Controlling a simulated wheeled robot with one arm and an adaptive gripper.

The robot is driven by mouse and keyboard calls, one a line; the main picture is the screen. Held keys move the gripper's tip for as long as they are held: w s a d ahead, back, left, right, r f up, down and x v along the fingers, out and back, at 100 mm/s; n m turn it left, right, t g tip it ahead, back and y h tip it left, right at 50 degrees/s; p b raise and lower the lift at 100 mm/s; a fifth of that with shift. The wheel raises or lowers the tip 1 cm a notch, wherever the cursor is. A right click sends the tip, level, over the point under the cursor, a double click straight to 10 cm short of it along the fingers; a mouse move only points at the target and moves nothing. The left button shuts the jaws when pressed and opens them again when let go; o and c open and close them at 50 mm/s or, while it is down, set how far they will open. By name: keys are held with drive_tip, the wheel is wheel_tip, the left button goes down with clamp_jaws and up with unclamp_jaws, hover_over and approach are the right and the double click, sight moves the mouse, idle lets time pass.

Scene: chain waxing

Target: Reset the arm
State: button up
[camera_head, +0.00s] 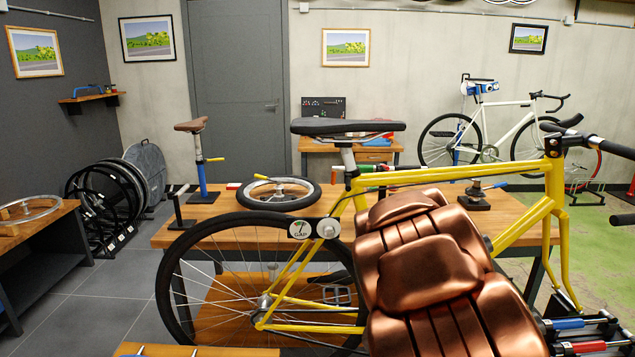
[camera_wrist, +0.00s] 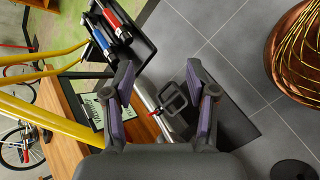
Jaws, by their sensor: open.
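My gripper (camera_wrist: 160,83) shows in the wrist view with its two purple-padded fingers spread apart. It is open and holds nothing. A black pedal-like loop (camera_wrist: 172,98) and a silver bar show beyond the gap between the fingers; how far away they are I cannot tell. In the head view my gripper is not visible. My copper-coloured arm fills the lower right foreground there and hides part of the yellow bike (camera_head: 405,178).
The yellow bike's rear wheel (camera_head: 190,287) stands before a wooden bench (camera_head: 225,222) holding a loose wheel (camera_head: 279,193). A tool tray (camera_wrist: 137,50) with blue and red tools shows in the wrist view. Grey floor (camera_wrist: 205,28) lies open beside it.

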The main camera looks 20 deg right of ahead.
drive_tip(key=s+a+r+m+y+p, duration=0.1)
drive_tip(key=s+a+y, duration=0.2)
drive_tip(key=a, duration=0.7)
drive_tip(key=s+a+r+m+t+y+p, duration=0.1)
drive_tip(key=s+a+m+y+p, duration=0.1)
drive_tip(key=s+a, duration=0.5)
drive_tip(key=s+a+r+m+y+p, duration=0.1)
drive_tip(key=s+a+y, duration=0.3)
drive_tip(key=a, duration=1)
drive_tip(key=shift+s+r+m+t+p, duration=0.2)
drive_tip(key=shift+s+m+t+p, duration=0.15)
drive_tip(key=shift+s+p, duration=0.5)
drive_tip(key=shift+s, duration=0.15)
drive_tip(key=shift+c, duration=0.4)
drive_tip(key=shift+c, duration=0.8)
drive_tip(key=shift+d, duration=0.2)
drive_tip(key=shift+c, duration=0.3)
